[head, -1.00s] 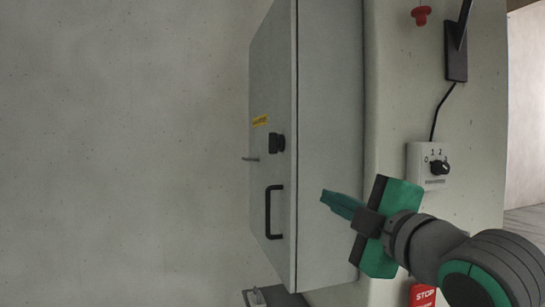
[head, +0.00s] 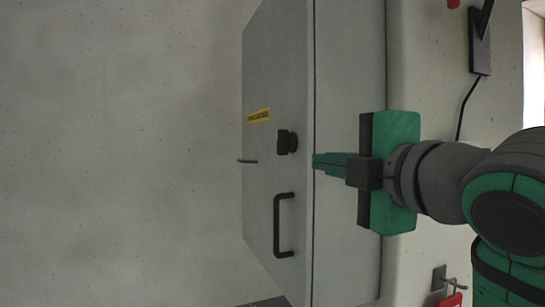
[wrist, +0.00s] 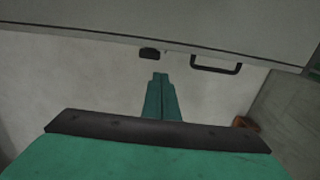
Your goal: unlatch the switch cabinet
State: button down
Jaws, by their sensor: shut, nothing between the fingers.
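The grey switch cabinet (head: 350,60) stands on the wall with its door (head: 275,180) facing left in the head view. A black latch knob (head: 287,142) sits on the door below a yellow label (head: 258,116). A black bar handle (head: 284,225) is lower on the door. My gripper (head: 316,160) is shut and empty, its green fingers pointing left near the door's edge, right of the knob. In the wrist view the fingertips (wrist: 160,76) lie just below the knob (wrist: 149,53), apart from it in the picture; the handle (wrist: 216,66) is to their right.
A thin grey pin (head: 247,161) sticks out at the door's far edge. A black bracket with a cable (head: 479,42) is on the wall at right. A red tag (head: 451,300) hangs low right. Left of the door is free room before a bare wall.

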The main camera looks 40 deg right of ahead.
aim_at(295, 142)
jog(key=x, duration=1.4)
